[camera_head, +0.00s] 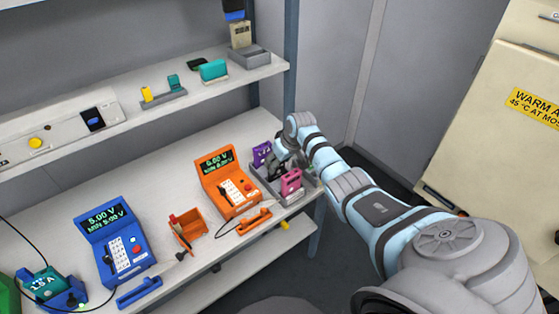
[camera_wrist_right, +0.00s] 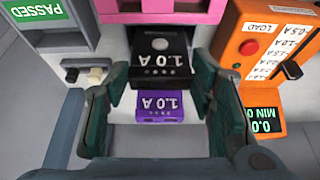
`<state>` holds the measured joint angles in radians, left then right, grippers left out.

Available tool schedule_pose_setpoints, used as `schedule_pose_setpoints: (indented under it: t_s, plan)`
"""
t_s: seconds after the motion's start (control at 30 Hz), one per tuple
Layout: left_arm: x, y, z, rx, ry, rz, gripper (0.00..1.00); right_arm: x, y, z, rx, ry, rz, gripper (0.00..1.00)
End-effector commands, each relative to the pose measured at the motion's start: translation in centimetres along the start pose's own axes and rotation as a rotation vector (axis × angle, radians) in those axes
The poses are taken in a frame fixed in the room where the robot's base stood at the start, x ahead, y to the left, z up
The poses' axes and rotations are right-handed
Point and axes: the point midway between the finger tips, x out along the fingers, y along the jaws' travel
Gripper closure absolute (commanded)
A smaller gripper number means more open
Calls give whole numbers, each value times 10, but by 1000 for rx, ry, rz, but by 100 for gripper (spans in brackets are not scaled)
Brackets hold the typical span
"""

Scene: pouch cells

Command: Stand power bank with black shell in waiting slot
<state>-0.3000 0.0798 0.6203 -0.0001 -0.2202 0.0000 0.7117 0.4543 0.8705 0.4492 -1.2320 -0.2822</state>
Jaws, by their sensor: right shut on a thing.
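The power bank with the black shell (camera_wrist_right: 160,60), marked 1.0 A, is between the fingertips of my right gripper (camera_wrist_right: 162,82) in the right wrist view. The gripper is shut on it. A purple power bank (camera_wrist_right: 160,107), also marked 1.0 A, shows just below the black one in that view. In the head view my right gripper (camera_head: 282,157) is over the grey slotted holder (camera_head: 300,194) at the shelf's right end, between a purple power bank (camera_head: 261,153) and a pink one (camera_head: 290,181). The black one is largely hidden there. My left gripper is out of view.
An orange load tester (camera_head: 229,183) stands close left of the holder, with a blue tester (camera_head: 115,243) further left. An orange bin (camera_head: 186,232) stands between them. The upper shelf (camera_head: 215,92) holds small stands and a teal item (camera_head: 214,70).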

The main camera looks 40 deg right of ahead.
Motion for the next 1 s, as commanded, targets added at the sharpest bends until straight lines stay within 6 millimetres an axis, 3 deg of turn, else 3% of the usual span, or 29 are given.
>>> schedule_pose_setpoints:
  t_s: [0.53,0.57,0.7,1.0]
  plan:
    - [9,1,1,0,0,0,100,12,0,5,0,1,0,79]
    - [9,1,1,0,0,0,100,12,0,5,0,1,0,47]
    - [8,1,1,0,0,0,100,11,0,4,0,1,0,27]
    - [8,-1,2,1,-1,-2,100,10,0,5,0,0,0,27]
